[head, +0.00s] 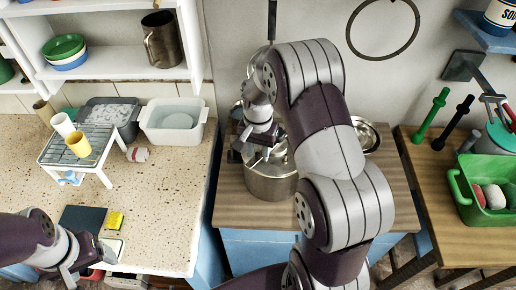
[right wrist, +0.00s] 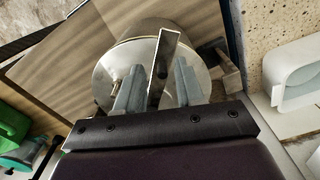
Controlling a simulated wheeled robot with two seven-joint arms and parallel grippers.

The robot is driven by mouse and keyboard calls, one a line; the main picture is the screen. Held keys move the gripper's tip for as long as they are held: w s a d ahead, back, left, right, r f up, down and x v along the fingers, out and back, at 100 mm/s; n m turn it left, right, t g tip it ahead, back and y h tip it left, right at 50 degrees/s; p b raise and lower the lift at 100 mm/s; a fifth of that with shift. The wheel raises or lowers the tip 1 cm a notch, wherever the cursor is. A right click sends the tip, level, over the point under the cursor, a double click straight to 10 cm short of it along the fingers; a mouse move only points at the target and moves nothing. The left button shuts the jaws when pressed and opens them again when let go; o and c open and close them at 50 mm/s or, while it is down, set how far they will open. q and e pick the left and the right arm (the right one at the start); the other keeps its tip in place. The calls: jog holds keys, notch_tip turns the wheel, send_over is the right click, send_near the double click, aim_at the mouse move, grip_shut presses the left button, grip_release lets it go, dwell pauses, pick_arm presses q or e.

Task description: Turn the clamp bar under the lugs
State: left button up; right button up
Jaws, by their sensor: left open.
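A steel pot (head: 268,187) stands on the wooden worktop, with a round metal lid (right wrist: 112,75) seen in the right wrist view. The clamp bar (right wrist: 169,46) is a flat metal bar with a dark pin or hole, lying across the lid. My right gripper (right wrist: 160,75) is over the lid with one finger on each side of the bar. I cannot tell whether both fingers touch it. In the head view my right gripper (head: 259,150) is at the pot's top, and the lugs cannot be made out. My left gripper (head: 88,262) is open and empty at the lower left.
A bowl-like steel vessel (head: 367,136) stands behind my right arm. On the left speckled counter are a white rack (head: 100,163) with cups, a white tub (head: 174,121) and a yellow sponge (head: 115,220). A green basin (head: 462,190) is at the right.

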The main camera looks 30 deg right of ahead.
jog(key=shift+w+a, duration=0.1)
jog(key=shift+a, duration=0.05)
grip_shut()
dwell(1.3)
